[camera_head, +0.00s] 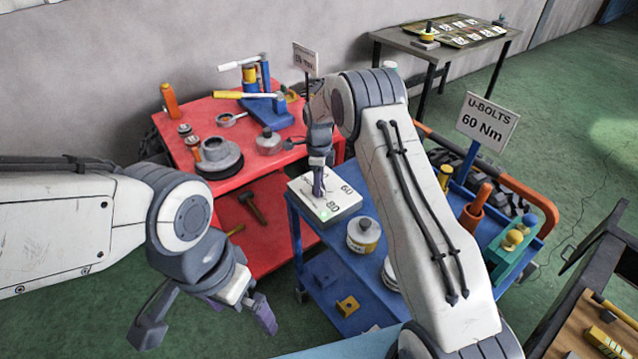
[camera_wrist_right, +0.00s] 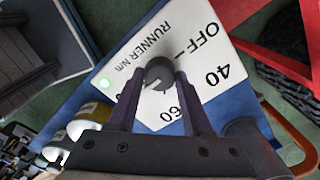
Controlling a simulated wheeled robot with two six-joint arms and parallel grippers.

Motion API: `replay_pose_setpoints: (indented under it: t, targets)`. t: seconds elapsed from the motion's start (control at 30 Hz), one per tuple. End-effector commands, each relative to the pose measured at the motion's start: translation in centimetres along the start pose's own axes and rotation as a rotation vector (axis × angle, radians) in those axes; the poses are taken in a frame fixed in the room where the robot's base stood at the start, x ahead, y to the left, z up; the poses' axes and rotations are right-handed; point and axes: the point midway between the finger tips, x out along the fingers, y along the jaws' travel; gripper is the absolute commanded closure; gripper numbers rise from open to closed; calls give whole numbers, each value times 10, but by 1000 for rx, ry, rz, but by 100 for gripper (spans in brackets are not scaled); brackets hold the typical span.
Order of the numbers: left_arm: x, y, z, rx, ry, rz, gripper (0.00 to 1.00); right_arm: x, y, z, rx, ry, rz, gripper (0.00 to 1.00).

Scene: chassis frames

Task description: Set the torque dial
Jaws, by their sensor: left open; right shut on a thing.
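The torque dial box (camera_head: 342,208) is white and sits on the blue cart. In the right wrist view the box face (camera_wrist_right: 190,40) shows OFF, 40, 60 and "RUNNER N/m", with a lit green lamp by one edge. My right gripper (camera_head: 319,190) is shut on the dark round knob (camera_wrist_right: 159,73), one finger on each side. The knob has a pale mark, but I cannot tell which number it points at. The sign (camera_head: 487,123) reads "U-BOLTS 60 Nm". My left gripper (camera_head: 208,318) is open and empty, low at the left, away from the box.
The blue cart (camera_head: 292,222) also bears a white-and-yellow round can (camera_head: 363,234) and a green tray (camera_head: 515,262). A red table (camera_head: 205,112) with tools stands behind left. A wooden-topped bench (camera_head: 585,325) is at the lower right. Green floor is open at right.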

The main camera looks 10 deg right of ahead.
Motion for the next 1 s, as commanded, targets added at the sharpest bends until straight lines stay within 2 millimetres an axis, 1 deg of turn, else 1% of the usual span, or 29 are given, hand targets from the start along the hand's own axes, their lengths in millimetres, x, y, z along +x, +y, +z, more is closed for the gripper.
replay_pose_setpoints:
  t: [0.03,0.07,0.1,0.13,0.43,0.53,0.67,0.9,1.0]
  targets:
    - [0,0,0,0,0,0,0,-2,-2,0,3,-3,-5,100]
    - [0,0,0,0,0,0,0,-2,-2,0,3,-3,-5,43]
    - [0,0,0,0,0,0,0,-2,-2,0,2,-3,-5,28]
    - [0,0,0,0,0,0,0,-1,-1,0,2,-3,-4,21]
    - [0,0,0,0,0,0,0,-1,-1,0,0,-2,-2,21]
    - [2,0,0,0,0,0,0,-6,-1,1,0,-2,-3,21]
    - [6,0,0,0,0,0,0,-26,-1,1,0,-3,-5,21]
    - [12,-1,1,0,0,0,0,-74,-2,1,1,-4,-7,21]
    - [13,-1,1,0,0,0,0,-89,-1,0,1,-3,-5,21]
